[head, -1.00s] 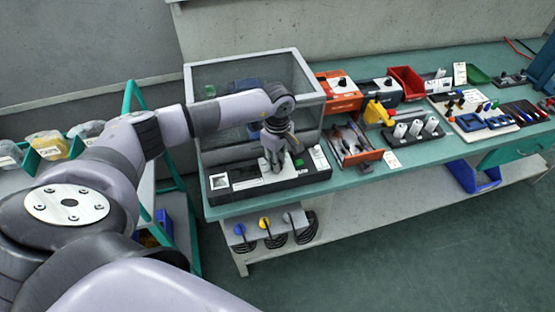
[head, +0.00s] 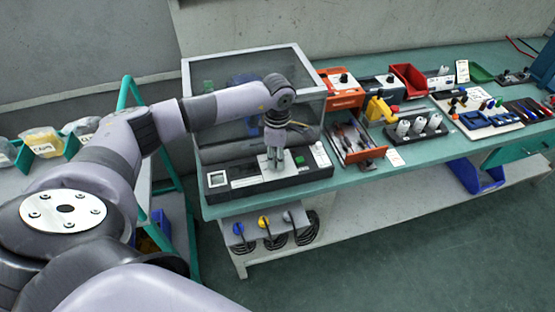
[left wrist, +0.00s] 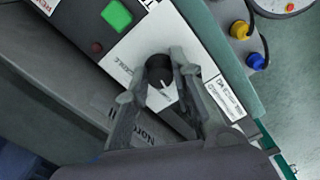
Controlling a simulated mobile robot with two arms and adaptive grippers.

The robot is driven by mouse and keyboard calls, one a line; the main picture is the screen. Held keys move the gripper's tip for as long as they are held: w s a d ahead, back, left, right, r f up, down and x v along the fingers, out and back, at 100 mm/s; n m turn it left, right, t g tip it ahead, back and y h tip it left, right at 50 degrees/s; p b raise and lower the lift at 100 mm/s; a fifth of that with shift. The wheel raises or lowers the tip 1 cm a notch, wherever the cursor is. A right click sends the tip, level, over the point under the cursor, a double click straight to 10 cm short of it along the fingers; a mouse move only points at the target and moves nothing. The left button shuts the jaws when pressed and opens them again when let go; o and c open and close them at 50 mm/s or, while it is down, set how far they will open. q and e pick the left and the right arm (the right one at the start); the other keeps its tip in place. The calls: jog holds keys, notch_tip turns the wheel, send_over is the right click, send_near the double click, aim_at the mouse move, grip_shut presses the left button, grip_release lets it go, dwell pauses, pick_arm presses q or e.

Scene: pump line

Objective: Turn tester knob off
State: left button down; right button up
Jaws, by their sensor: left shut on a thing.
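The tester (head: 222,180) is a black panel box with a clear-walled enclosure behind it, at the near left of the green bench in the head view. Its knob (left wrist: 159,72) is round and black with a white pointer line, on a white plate in the left wrist view. My left gripper (left wrist: 165,75) has its fingers on either side of the knob and is shut on it. In the head view my left gripper (head: 274,168) points down onto the panel, and the fingers hide the knob. My right gripper is not in view.
A green button (left wrist: 116,15) sits on the panel near the knob. An orange box (head: 342,98), a tool tray (head: 365,155) and a red bin (head: 408,80) stand to the right. Blue and yellow plugs (head: 264,222) hang below the bench edge.

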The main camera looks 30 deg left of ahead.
pick_arm(q)
jog(key=shift+n+b, duration=0.45)
jog(key=shift+n, duration=0.75)
jog(key=c, duration=1.4)
grip_release()
jog(key=shift+r, duration=0.1)
notch_tip(320, 180, up, 12)
